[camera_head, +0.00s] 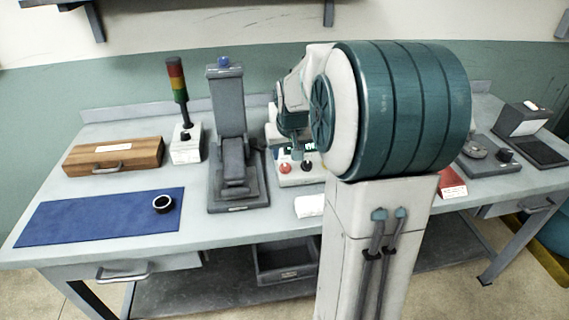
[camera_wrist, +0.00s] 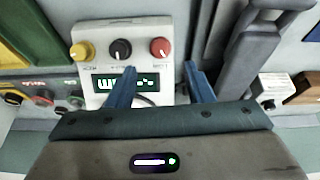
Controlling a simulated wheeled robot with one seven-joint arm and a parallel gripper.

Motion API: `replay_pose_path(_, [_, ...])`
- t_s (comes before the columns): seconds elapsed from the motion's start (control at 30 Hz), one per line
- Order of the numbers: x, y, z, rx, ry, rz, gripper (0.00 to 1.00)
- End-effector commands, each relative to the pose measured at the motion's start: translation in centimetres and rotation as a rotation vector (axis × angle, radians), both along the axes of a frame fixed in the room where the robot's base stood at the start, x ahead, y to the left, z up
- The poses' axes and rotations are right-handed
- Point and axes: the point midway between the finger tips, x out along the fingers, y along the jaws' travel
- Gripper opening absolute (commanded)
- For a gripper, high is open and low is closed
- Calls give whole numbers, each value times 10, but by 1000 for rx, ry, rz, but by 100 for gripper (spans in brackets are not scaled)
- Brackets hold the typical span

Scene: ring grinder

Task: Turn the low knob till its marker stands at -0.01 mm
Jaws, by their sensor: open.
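A pale gauge box (camera_head: 299,180) stands on the bench in the head view, partly hidden behind my arm. In the wrist view the gauge box (camera_wrist: 98,63) carries a yellow knob (camera_wrist: 82,51), a black knob (camera_wrist: 120,49) with a white marker line and a red knob (camera_wrist: 160,47). Their small labels are too blurred to read, so I cannot tell which is the low knob. A green-lit display (camera_wrist: 127,82) is partly covered by a finger. My gripper (camera_wrist: 162,82) is open and empty, its two blue fingers apart over the box's face, touching no knob that I can see.
A grey grinder (camera_head: 228,130) stands left of the gauge box, close beside it. Further left are a signal tower (camera_head: 180,90), a wooden case (camera_head: 113,155) and a blue mat (camera_head: 85,218) with a dark ring (camera_head: 163,203). A white block (camera_head: 310,206) lies in front.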

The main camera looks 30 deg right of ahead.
Motion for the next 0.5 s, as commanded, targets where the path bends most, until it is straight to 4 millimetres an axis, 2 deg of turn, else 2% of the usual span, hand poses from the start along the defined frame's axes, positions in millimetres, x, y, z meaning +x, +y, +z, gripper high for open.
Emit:
replay_pose_path(0.1, [9,-3,-25,3,4,1,47])
replay_pose_path(0.23, [17,-6,-46,2,4,0,47])
replay_pose_path(0.5, [27,-9,-70,0,1,1,47])
